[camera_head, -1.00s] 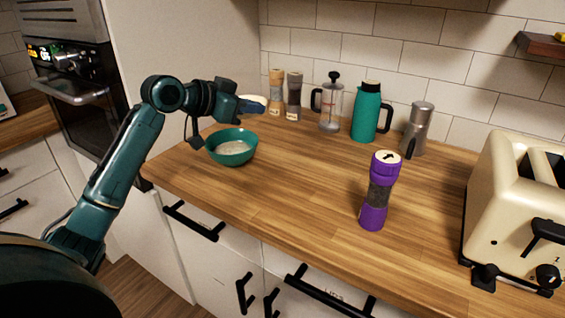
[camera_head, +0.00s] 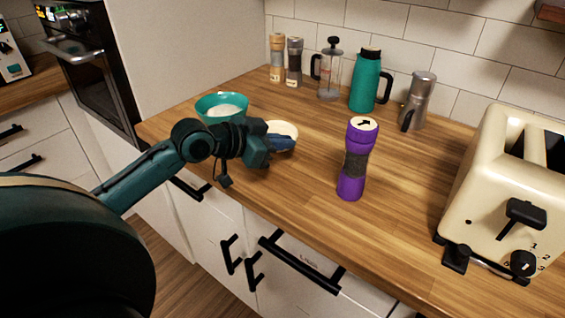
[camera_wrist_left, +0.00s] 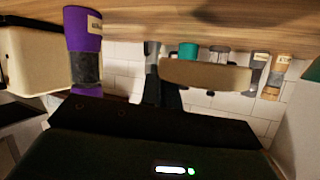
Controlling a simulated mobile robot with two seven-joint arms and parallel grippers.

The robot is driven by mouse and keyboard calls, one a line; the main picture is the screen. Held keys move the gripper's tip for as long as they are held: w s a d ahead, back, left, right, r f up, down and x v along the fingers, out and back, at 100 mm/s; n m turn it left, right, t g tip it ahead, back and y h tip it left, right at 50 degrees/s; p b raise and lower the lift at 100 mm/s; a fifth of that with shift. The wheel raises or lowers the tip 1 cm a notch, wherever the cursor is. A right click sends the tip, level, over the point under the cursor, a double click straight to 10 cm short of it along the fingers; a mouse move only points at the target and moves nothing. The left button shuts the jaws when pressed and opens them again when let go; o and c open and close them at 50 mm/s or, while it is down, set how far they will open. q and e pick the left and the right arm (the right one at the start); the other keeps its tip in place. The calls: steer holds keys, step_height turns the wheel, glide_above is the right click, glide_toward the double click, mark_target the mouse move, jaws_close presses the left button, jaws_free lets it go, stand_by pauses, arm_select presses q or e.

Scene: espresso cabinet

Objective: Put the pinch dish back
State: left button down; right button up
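The pinch dish (camera_head: 283,129) is a small, shallow, cream-coloured dish. My left gripper (camera_head: 284,144) is shut on it at the counter's front left, to the right of the teal bowl; its fingers cover part of the dish. In the left wrist view, which is upside down, the dish (camera_wrist_left: 206,75) shows edge-on as a beige band at the dark fingers, near the wooden counter. I cannot tell whether it touches the counter. My right gripper is not in view.
A teal bowl (camera_head: 222,107) with pale contents stands behind my left forearm. A purple grinder (camera_head: 354,160) stands right of the dish, and a cream toaster (camera_head: 490,190) farther right. Two grinders, a French press (camera_head: 330,70), a teal jug (camera_head: 366,82) and a moka pot (camera_head: 418,100) line the wall.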

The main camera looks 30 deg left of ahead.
mark_target(282, 173)
arm_select(q)
step_height(282, 173, down, 3)
steer(key=shift+r, duration=0.2)
step_height(282, 173, down, 3)
steer(key=shift+f, duration=0.1)
steer(key=shift+f+b, duration=0.1)
steer(key=shift+b, duration=0.2)
steer(key=c, duration=1.6)
jaws_free()
steer(key=shift+c, duration=0.2)
